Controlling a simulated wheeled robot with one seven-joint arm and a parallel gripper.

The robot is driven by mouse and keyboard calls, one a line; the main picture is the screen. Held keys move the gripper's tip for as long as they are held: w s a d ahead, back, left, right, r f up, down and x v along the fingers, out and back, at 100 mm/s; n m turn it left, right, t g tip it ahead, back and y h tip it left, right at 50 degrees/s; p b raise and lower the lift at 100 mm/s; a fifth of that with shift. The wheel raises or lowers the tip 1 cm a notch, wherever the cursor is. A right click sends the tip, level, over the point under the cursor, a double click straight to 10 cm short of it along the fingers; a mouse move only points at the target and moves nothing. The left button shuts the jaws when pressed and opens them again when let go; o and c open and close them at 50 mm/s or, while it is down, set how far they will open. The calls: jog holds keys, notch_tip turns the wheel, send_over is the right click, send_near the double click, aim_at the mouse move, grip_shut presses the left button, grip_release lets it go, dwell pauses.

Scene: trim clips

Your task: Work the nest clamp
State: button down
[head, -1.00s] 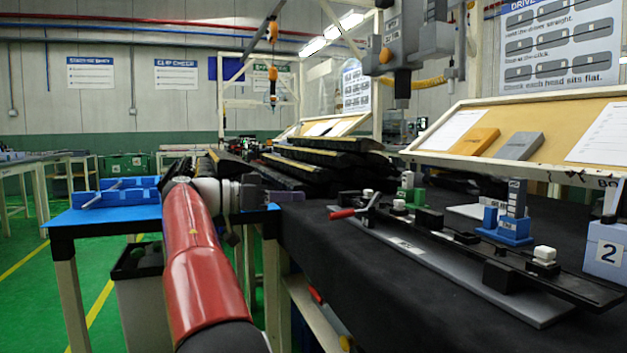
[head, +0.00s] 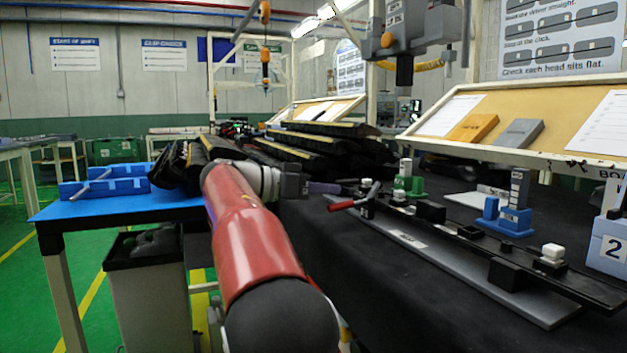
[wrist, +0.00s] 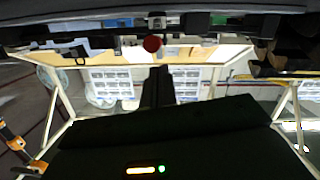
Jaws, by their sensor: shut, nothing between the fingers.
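The nest clamp's red handle (head: 342,205) sticks out to the left from the far left end of the long grey nest (head: 420,245), with a metal lever rising beside it. In the wrist view the handle shows end-on as a round red knob (wrist: 152,43). My gripper (head: 334,188) is shut and empty, just left of the clamp and close to the handle in the head view. In the wrist view my gripper's fingers (wrist: 157,70) point at the knob; a small gap seems to lie between them. A long black trim strip (head: 550,277) lies along the nest.
Blue stand (head: 515,218) and green stand (head: 408,183) stand behind the nest. A box marked 2 (head: 607,247) is at right. Black trim parts (head: 320,145) are piled behind my arm. A blue side table (head: 120,207) stands left. A tool (head: 404,40) hangs overhead.

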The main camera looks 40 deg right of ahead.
aim_at(326, 208)
jog(key=shift+s+f, duration=0.15)
jog(key=shift+f, duration=0.4)
jog(key=f+h+b, duration=0.1)
jog(key=b, duration=0.2)
jog(key=shift+f+b, duration=0.3)
jog(key=shift+f, duration=0.1)
jog(key=f+b, duration=0.1)
jog(key=b, duration=0.2)
jog(key=shift+g+h, duration=0.3)
jog(key=shift+h, duration=0.1)
jog(key=h+b, duration=0.1)
jog(key=b, duration=0.2)
jog(key=shift+f, duration=0.2)
jog(key=shift+r, duration=0.2)
